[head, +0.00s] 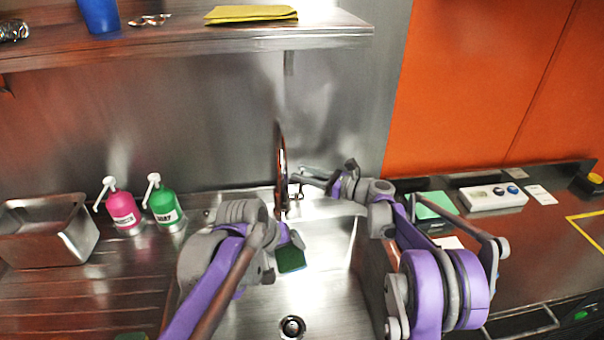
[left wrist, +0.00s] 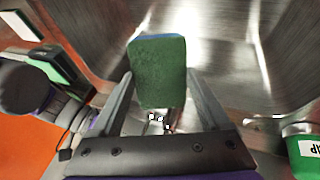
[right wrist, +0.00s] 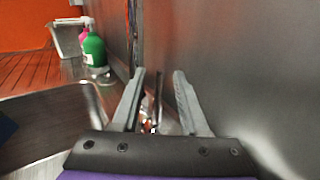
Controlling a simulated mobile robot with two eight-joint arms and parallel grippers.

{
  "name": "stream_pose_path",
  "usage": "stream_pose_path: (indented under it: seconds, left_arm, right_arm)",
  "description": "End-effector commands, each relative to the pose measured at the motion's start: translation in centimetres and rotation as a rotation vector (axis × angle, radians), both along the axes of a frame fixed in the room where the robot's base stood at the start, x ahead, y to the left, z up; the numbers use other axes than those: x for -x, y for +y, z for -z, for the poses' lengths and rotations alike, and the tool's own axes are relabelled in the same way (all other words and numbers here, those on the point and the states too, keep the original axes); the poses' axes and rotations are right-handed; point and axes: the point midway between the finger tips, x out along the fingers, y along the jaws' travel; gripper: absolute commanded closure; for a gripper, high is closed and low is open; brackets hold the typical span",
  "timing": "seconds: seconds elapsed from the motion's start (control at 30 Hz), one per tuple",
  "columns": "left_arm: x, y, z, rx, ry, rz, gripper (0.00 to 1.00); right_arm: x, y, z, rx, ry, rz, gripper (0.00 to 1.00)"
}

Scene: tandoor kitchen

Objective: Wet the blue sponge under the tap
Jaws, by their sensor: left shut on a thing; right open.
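The blue sponge (left wrist: 158,72) shows a green face and a thin blue edge in the left wrist view. My left gripper (head: 287,240) is shut on it. In the head view the sponge (head: 291,260) hangs over the sink (head: 330,265), below and in front of the tap (head: 281,160). No running water can be made out. My right gripper (head: 306,180) is beside the tap's base, at its right. In the right wrist view it (right wrist: 159,73) is open, with thin metal tap parts (right wrist: 158,95) showing between its fingers; contact cannot be told.
A pink pump bottle (head: 122,209) and a green one (head: 163,205) stand left of the sink, near a metal bin (head: 45,232). A shelf (head: 190,42) runs above. A white device (head: 493,198) lies on the right counter. The sink drain (head: 292,327) is uncovered.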

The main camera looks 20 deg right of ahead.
Motion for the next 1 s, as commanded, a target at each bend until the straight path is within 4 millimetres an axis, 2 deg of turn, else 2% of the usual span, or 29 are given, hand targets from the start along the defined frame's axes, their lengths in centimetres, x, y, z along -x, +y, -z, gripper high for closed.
stream_pose_path:
  seconds: [0.37,0.47,0.63,1.0]
  left_arm:
    - [0.0,0.0,0.0,0.0,0.0,0.0,0.65]
    - [0.0,0.0,0.0,0.0,0.0,0.0,0.65]
    - [0.0,0.0,0.0,0.0,0.0,0.0,0.65]
    - [0.0,0.0,0.0,0.0,0.0,0.0,0.65]
  right_arm:
    - [-0.52,0.53,-0.01,0.001,-0.001,0.0,0.56]
    - [-0.51,0.52,-0.01,0.001,-0.001,0.0,0.7]
    - [-0.5,0.51,-0.01,0.001,-0.001,0.0,1.0]
    - [-0.5,0.51,-0.01,0.001,-0.001,0.0,1.0]
